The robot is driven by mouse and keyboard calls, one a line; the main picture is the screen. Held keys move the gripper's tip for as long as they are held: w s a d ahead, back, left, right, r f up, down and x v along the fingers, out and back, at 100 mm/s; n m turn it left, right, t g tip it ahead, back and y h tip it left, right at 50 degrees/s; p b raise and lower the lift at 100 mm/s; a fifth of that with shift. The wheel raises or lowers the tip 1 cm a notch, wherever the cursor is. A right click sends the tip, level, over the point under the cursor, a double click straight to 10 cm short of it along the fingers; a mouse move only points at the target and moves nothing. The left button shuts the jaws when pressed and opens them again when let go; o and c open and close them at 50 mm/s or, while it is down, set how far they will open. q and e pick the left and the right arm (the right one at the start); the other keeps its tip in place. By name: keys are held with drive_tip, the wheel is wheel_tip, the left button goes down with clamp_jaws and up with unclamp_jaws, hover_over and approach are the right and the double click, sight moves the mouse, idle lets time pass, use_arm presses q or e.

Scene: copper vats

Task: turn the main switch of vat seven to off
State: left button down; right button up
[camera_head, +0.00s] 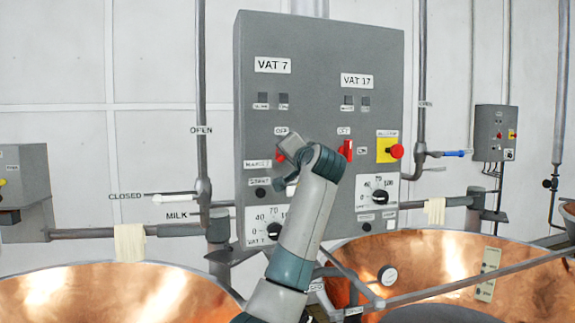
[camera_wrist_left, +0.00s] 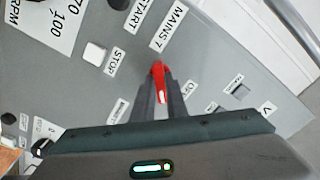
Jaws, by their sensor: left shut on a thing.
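The grey control box (camera_head: 320,100) carries a VAT 7 label (camera_head: 272,65) on its left half and a VAT 17 label (camera_head: 357,80) on its right. My left gripper (camera_head: 284,153) is at the vat seven main switch, below an OFF label (camera_head: 281,131). In the left wrist view, my left gripper (camera_wrist_left: 160,90) is shut on that red switch handle (camera_wrist_left: 158,70), beside the MAINS 7 label (camera_wrist_left: 167,27). The handle's exact angle is hard to tell, and its ON label is hidden in the head view. My right gripper is not in view.
The similar red vat 17 switch (camera_head: 346,150) is close to the right, with a red stop button (camera_head: 396,151) on yellow beyond it. A white button (camera_wrist_left: 95,53) is near the fingers. Copper vats (camera_head: 110,290) and pipes lie below the box.

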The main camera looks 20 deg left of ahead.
use_arm(q)
drive_tip(key=n+b, duration=0.1)
drive_tip(key=n, duration=0.4)
drive_tip(key=n+b, duration=0.2)
drive_tip(key=n, duration=0.2)
drive_tip(key=shift+f+n, duration=0.2)
drive_tip(key=shift+n, duration=0.2)
drive_tip(key=c, duration=1.8)
unclamp_jaws()
drive_tip(key=shift+o, duration=0.2)
drive_tip(key=shift+r, duration=0.1)
drive_tip(key=shift+s+d, duration=0.1)
